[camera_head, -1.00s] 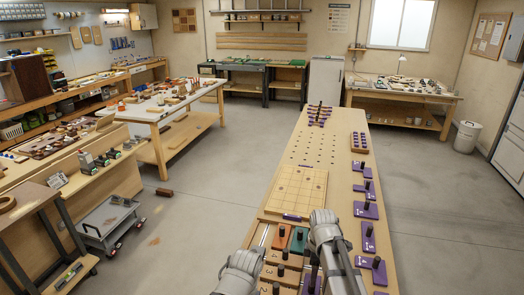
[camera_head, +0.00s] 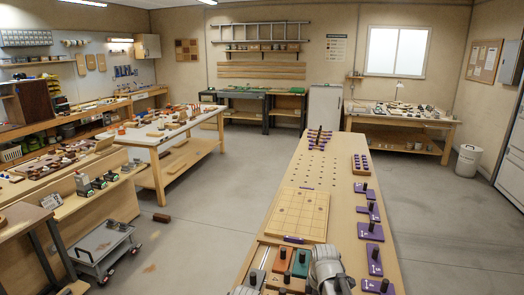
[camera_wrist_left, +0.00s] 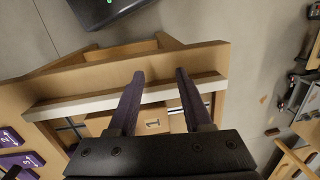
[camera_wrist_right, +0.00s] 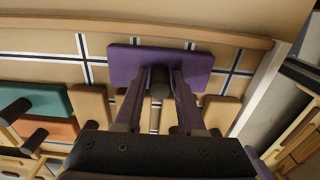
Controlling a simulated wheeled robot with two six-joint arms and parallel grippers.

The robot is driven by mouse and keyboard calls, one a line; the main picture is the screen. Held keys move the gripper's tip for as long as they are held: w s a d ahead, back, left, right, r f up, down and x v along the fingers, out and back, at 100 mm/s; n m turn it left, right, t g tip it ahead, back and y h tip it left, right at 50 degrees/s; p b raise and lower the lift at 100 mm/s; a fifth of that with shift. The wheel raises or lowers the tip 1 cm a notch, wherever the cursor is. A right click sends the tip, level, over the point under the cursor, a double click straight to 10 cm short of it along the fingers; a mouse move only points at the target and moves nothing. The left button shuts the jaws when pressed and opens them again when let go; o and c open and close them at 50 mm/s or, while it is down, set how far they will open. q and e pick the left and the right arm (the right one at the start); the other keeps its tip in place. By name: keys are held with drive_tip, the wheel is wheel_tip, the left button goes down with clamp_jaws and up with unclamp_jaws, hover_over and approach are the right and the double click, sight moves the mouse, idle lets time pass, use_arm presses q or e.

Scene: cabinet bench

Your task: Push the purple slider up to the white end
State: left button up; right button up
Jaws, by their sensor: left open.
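The purple slider (camera_wrist_right: 160,66) is a flat block with a dark upright knob (camera_wrist_right: 160,84), lying across white-edged tracks in the right wrist view. My right gripper (camera_wrist_right: 162,76) has its fingers closed around the knob. The white end (camera_wrist_right: 262,95) is a pale strip at the right of that view, apart from the slider by a short gap. It also appears as a white strip (camera_wrist_left: 75,104) in the left wrist view. My left gripper (camera_wrist_left: 160,76) is open and empty above the board's end, over a wooden block marked 1 (camera_wrist_left: 152,126). The head view hides the slider.
A teal block (camera_wrist_right: 38,102) and an orange block (camera_wrist_right: 50,130) with knobs lie left of the slider. Wooden blocks (camera_wrist_right: 92,104) lie below it. A raised wooden rim (camera_wrist_right: 120,27) bounds the tracks. Purple plates with pegs (camera_head: 371,231) line the bench's right side.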

clamp_jaws()
drive_tip(key=shift+s+a, duration=0.35)
drive_tip(key=shift+s, duration=0.85)
drive_tip(key=shift+s+a, duration=0.35)
drive_tip(key=shift+s, duration=0.9)
drive_tip(key=shift+s+a, duration=0.35)
drive_tip(key=shift+s, duration=0.85)
drive_tip(key=shift+o, duration=2)
unclamp_jaws()
use_arm(q)
drive_tip(key=shift+r, duration=0.1)
use_arm(e)
drive_tip(key=shift+r, duration=0.1)
use_arm(q)
wheel_tip(320, 180, up, 7)
drive_tip(key=p, duration=0.7)
drive_tip(key=shift+r, duration=0.15)
use_arm(e)
wheel_tip(320, 180, up, 7)
drive_tip(key=shift+r, duration=0.15)
